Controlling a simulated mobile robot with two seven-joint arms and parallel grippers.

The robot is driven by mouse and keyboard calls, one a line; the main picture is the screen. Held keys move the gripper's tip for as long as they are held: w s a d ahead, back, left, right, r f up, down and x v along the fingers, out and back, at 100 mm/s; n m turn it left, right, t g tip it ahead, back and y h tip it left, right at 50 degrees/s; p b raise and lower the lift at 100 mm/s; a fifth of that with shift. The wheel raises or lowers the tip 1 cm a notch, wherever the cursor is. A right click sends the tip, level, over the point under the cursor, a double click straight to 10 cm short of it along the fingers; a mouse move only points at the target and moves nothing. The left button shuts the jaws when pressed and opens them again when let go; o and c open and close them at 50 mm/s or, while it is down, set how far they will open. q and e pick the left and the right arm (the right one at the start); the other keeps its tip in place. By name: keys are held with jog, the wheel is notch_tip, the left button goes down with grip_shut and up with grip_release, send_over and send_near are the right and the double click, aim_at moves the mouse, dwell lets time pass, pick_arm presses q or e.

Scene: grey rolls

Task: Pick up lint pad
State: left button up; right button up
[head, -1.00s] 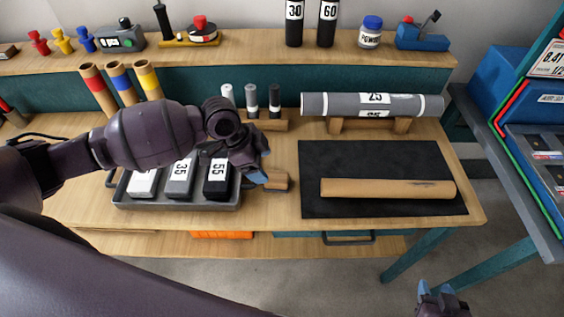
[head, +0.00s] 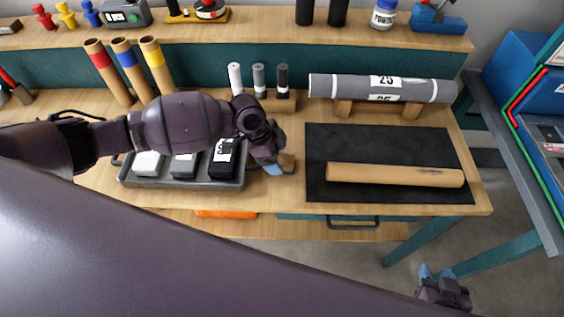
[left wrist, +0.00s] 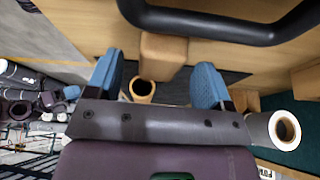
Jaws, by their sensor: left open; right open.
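A small tan block (head: 287,163) rests on the bench just right of the grey tray; it looks like the lint pad, though no label shows. In the left wrist view the tan block (left wrist: 163,58) lies between the two blue fingers, with a gap on each side. My left gripper (head: 274,166) is open and low at the block, partly hiding it in the head view. My right gripper (head: 443,286) is off the bench's front right edge, low in the picture and empty.
The grey tray (head: 190,185) holds several labelled blocks; a dark handle (left wrist: 220,30) shows close to my fingers. A black mat (head: 390,150) carries a brown roll (head: 395,175). A grey roll (head: 330,87) lies on wooden stands behind, beside small upright rolls (head: 258,77).

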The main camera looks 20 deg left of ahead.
pick_arm(q)
jog(key=shift+x, duration=1)
pick_arm(e)
jog(key=shift+w, duration=0.2)
pick_arm(q)
jog(key=shift+c, duration=0.9)
jog(key=c, duration=0.8)
pick_arm(e)
jog(key=shift+s+f, duration=0.4)
jog(key=shift+s, duration=0.15)
